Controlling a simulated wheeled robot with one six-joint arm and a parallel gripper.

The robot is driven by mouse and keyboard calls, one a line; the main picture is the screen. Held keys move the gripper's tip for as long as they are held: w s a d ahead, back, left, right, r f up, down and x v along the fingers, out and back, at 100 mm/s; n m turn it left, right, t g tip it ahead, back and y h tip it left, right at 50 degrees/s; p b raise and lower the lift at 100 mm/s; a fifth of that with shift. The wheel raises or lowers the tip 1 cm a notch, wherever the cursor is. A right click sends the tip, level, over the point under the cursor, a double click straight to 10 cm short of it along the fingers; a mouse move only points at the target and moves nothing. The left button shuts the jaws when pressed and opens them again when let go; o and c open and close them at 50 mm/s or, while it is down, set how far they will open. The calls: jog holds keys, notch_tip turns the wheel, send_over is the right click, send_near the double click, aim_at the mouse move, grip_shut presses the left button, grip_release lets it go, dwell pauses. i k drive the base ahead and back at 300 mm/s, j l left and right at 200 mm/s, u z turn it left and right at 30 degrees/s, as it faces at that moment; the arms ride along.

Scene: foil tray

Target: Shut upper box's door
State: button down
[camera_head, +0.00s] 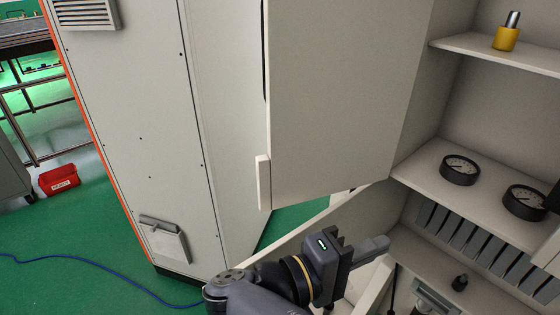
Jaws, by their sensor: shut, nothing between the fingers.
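The upper box's door (345,100) is a beige panel. It stands open, swung out to the left of the upper box (475,45), whose inside and shelves show at the right. A pale vertical strip (263,183), perhaps a handle, sits at the door's lower left edge. My gripper (378,246) is at the bottom centre, below the door's lower edge in the picture, with its fingers pointing right. It is shut and empty. It appears apart from the door. The door's top is cut off by the frame.
Below are a row of grey slats (455,225) and a black knob (460,283). A tall grey cabinet (140,110) stands behind left. A red bin (59,180) and blue cable (95,265) lie on the green floor.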

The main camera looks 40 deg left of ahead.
aim_at(340, 76)
jog(key=u, duration=0.45)
jog(key=j+u, duration=0.1)
jog(key=u, duration=0.75)
jog(key=j+u, duration=0.1)
jog(key=u, duration=0.75)
jog(key=i+u, duration=0.1)
jog(key=u, duration=0.75)
jog(key=i+u, duration=0.1)
jog(key=z, duration=0.45)
jog(key=i+z, duration=0.1)
jog(key=z, duration=0.3)
jog(key=j+z, duration=0.1)
jog(key=z, duration=0.35)
jog(key=j+z, duration=0.1)
jog(key=z, duration=0.3)
jog(key=i+z, duration=0.1)
jog(key=z, duration=0.35)
jog(key=j+z, duration=0.15)
jog(key=z, duration=0.25)
